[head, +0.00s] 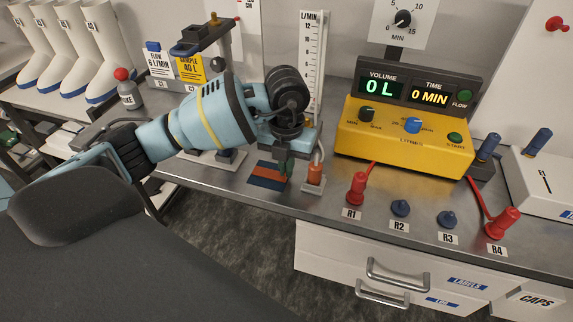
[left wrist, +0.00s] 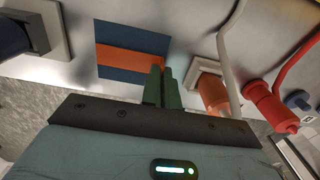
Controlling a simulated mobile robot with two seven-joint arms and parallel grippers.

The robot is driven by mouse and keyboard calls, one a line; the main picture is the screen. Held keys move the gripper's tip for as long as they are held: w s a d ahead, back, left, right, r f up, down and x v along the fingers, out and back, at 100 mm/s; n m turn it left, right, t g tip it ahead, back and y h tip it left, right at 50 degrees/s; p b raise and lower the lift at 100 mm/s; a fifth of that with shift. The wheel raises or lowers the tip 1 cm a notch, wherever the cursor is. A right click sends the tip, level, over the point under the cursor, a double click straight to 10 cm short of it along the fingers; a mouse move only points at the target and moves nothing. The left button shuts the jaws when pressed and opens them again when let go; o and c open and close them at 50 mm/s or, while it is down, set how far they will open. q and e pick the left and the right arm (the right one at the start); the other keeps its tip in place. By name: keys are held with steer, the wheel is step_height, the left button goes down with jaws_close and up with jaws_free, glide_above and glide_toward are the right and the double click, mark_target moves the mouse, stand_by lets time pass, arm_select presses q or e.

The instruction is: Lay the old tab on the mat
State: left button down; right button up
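The mat (head: 260,182) is a small dark blue rectangle with an orange band across its middle, flat on the steel bench. It also shows in the left wrist view (left wrist: 120,34). My left gripper (head: 286,170) points down at the mat's right side, with its two green fingers (left wrist: 163,85) close together. Only a thin dark line shows between the fingers. I cannot make out a tab between them, and I see no separate loose tab on the mat. In the wrist view the fingertips overlap the mat's lower right corner. My right gripper is not in view.
An orange-topped fitting (head: 314,175) with a grey tube stands just right of the gripper. A red plug (head: 356,188) at R1 and blue plugs at R2 and R3 line the front edge. The yellow pump unit (head: 400,140) stands behind. A sample stand is behind my left arm.

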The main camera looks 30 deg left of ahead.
arm_select(q)
steer(key=shift+f, duration=0.2)
steer(key=c, duration=1.7)
jaws_free()
steer(key=shift+r, duration=0.15)
step_height(320, 180, up, 12)
steer(key=shift+r+p, duration=0.1)
steer(key=shift+p, duration=0.35)
